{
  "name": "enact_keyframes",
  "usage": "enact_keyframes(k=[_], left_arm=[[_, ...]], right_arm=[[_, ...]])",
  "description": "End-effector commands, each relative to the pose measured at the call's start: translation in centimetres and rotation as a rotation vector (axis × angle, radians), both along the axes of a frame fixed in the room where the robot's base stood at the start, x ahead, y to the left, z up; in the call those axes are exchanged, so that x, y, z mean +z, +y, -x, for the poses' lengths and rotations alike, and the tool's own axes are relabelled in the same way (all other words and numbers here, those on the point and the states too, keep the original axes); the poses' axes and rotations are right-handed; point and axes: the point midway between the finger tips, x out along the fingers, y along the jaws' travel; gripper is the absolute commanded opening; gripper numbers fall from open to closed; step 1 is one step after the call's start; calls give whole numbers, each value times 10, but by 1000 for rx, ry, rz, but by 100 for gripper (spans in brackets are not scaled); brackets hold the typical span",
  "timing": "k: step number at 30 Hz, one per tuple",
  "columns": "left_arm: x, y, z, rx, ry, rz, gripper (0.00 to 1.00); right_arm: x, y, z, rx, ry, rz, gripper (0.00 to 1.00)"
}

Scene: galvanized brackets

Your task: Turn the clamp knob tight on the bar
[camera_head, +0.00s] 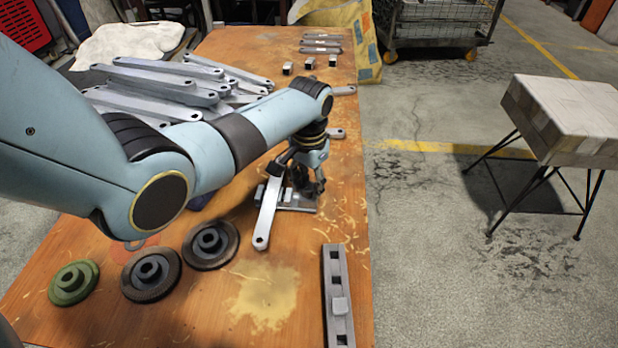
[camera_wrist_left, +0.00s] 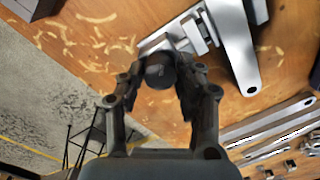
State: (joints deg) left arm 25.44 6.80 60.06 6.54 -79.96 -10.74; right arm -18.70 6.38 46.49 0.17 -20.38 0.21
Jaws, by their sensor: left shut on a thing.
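The clamp knob (camera_wrist_left: 160,68) is a dark round knob, seen between my left fingertips in the left wrist view. My left gripper (camera_head: 306,186) is shut on it above the clamp; its fingers also show in the wrist view (camera_wrist_left: 162,82). In the head view the fingers and wrist mostly hide the knob. The clamp's grey metal base (camera_head: 298,203) sits on the wooden bench. A flat grey bar (camera_head: 267,215) with a rounded, holed end lies at the clamp and sticks out toward the near side. How firmly the clamp presses the bar cannot be seen.
Several grey bars (camera_head: 165,82) are piled at the back left of the bench (camera_head: 325,95). Two dark gears (camera_head: 150,275) and a green one (camera_head: 74,283) lie at the front left. A slotted rail (camera_head: 337,300) lies at the front right. The front middle is clear.

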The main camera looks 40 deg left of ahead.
Motion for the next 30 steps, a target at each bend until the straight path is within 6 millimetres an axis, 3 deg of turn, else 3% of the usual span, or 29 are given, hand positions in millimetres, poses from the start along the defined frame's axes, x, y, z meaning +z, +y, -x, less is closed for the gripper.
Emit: enact_keyframes(k=[12,22,23,27,30], left_arm=[[1,0,0,-737,0,0,2],[-1,0,0,-827,0,-1,2],[-1,0,0,-827,0,-1,37],[0,0,0,-826,0,-1,54],[0,0,0,-825,0,-1,54]], right_arm=[[23,0,-8,0,-15,-1,58],[23,0,-8,0,-15,-1,58],[23,0,-8,0,-15,-1,58],[23,0,-8,0,-15,-1,58],[23,0,-8,0,-15,-1,58]])
